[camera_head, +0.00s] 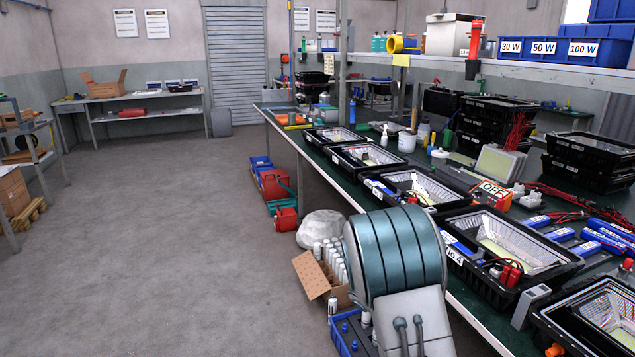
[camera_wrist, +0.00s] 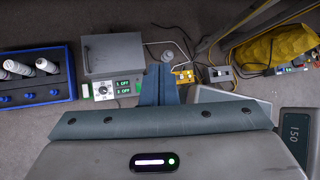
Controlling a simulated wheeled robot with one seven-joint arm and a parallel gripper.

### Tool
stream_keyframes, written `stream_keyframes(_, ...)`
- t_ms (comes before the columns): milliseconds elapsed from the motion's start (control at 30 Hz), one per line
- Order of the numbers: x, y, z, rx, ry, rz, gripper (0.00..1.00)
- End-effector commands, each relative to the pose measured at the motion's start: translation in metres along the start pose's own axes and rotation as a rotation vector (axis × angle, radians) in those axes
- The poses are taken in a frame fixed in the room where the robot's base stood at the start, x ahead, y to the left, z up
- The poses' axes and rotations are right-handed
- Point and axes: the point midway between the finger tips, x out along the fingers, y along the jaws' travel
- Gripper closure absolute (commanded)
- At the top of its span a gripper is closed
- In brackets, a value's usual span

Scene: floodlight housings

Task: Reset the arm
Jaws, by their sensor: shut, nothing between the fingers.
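My gripper (camera_wrist: 159,70) shows in the wrist view as two blue-grey fingers pressed together above its wide blue-grey bracket. It is shut and empty, pointing over grey floor and the things on it. In the head view, what seem to be my arm's grey and ribbed teal parts show in the lower middle, beside the near edge of the long workbench (camera_head: 322,158). I cannot make out the fingers there.
Black floodlight housings (camera_head: 502,247) line the bench. Below it are a cardboard box (camera_head: 314,277) of white bottles and a blue crate (camera_head: 343,331). The wrist view shows a grey metal box (camera_wrist: 113,54) and a yellow bag (camera_wrist: 277,47). The floor (camera_head: 150,240) at left is open.

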Motion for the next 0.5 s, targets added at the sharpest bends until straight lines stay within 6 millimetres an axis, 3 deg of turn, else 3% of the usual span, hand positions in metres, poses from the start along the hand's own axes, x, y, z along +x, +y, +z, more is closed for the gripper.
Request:
stream_keyframes(33,-0.018,-0.013,0.011,0.083,0.037,0.011,1.0)
stream_keyframes(500,-0.131,-0.115,0.041,0.845,0.383,0.018,1.0)
